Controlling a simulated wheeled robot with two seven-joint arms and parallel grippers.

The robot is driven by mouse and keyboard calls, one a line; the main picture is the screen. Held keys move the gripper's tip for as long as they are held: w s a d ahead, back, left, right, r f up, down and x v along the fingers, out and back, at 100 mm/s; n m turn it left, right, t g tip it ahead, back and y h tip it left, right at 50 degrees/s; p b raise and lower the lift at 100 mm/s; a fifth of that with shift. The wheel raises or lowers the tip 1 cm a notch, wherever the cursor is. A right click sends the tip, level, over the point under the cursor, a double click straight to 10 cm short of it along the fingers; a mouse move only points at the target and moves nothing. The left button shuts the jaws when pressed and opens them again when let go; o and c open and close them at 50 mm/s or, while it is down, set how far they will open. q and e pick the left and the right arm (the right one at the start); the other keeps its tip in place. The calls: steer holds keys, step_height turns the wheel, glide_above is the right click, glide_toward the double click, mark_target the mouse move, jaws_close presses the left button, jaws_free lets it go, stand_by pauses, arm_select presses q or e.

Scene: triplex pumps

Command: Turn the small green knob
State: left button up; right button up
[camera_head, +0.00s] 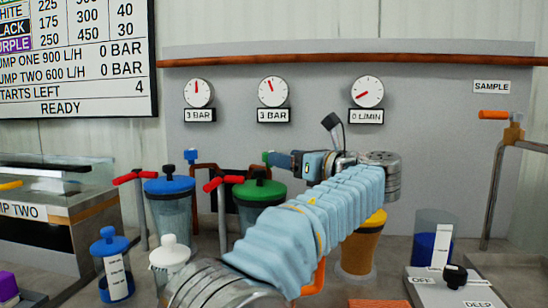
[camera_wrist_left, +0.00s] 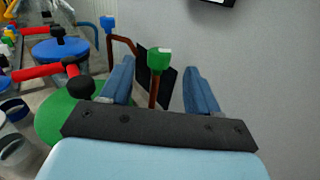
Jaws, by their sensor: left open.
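The small green knob (camera_head: 267,157) sits on top of a reddish-brown pipe near the back panel. In the left wrist view the knob (camera_wrist_left: 158,60) appears between the two blue fingers, level with their tips. My left gripper (camera_head: 278,160) is open and points left toward the knob in the head view. The nearer finger hides part of the knob there. I cannot tell whether the fingers reach around it or stop just short. My right gripper is not in view.
A blue-topped knob (camera_head: 190,156) stands left of it on the same piping. Red-handled taps (camera_head: 222,182), a blue-lidded vessel (camera_head: 169,184) and a green-lidded vessel (camera_head: 259,191) stand below. A yellow-orange vessel (camera_head: 361,252) is behind my arm. Gauges (camera_head: 271,92) are on the panel above.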

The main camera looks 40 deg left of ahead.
arm_select(q)
steer(key=a, duration=0.5)
steer(key=shift+w+a, duration=0.2)
steer(key=shift+w, duration=0.05)
steer(key=c, duration=1)
steer(key=shift+r+p, duration=0.15)
steer(key=shift+p, duration=0.3)
steer(key=shift+c, duration=0.2)
steer(key=n+g+p, duration=0.1)
steer(key=p, duration=0.1)
steer(key=n+g+p, duration=0.1)
steer(key=g+p, duration=0.1)
steer(key=p, duration=0.1)
steer(key=n+g+p, duration=0.1)
steer(key=g+p, duration=0.1)
steer(key=shift+w+r, duration=0.25)
steer(key=shift+r, duration=0.05)
steer(key=shift+f+n+g+h, duration=0.3)
steer(key=shift+f+n+g, duration=0.1)
steer(key=shift+n+g, duration=0.45)
